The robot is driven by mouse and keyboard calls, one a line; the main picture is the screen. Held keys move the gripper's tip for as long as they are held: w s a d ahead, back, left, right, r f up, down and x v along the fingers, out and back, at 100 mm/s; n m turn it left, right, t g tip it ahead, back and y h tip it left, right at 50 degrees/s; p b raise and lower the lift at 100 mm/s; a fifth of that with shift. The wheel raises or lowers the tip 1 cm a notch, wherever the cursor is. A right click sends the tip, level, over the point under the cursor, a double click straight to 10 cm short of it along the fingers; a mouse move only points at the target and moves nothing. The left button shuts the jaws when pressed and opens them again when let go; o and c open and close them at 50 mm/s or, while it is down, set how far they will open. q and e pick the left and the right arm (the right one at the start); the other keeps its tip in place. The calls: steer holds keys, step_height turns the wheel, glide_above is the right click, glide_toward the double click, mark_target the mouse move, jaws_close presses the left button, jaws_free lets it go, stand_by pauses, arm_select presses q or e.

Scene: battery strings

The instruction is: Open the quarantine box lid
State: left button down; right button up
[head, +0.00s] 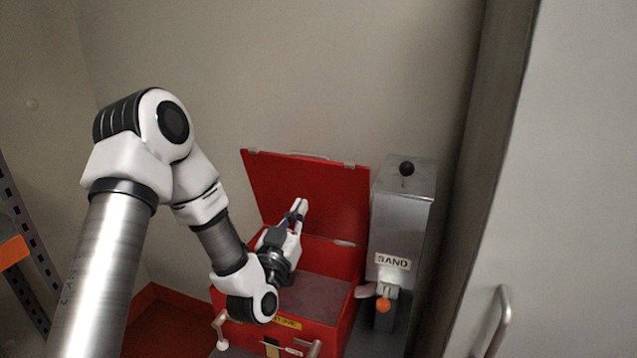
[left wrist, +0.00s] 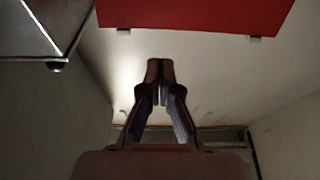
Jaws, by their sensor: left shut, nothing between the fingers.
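The red quarantine box (head: 327,332) stands against the wall in the head view, with a yellow label on its front. Its red lid (head: 325,190) is raised and stands nearly upright at the back, so the grey inside shows. My left gripper (head: 300,206) is shut and empty in front of the lid, above the box opening. I cannot tell whether it touches the lid. In the left wrist view, the gripper (left wrist: 160,68) has its fingertips together, and the red lid (left wrist: 200,14) shows at the top edge. My right gripper is not in view.
A grey metal sand dispenser (head: 405,215) with a black knob and an orange knob stands close to the box's right. A grey door with a handle (head: 497,320) fills the far right. A shelf rack with an orange beam (head: 14,252) is at the left edge.

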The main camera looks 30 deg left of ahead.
mark_target(322, 164)
arm_select(q)
steer(key=p+x, duration=0.2)
steer(key=x, duration=1)
steer(key=shift+w+a, duration=0.1)
steer(key=shift+w, duration=0.15)
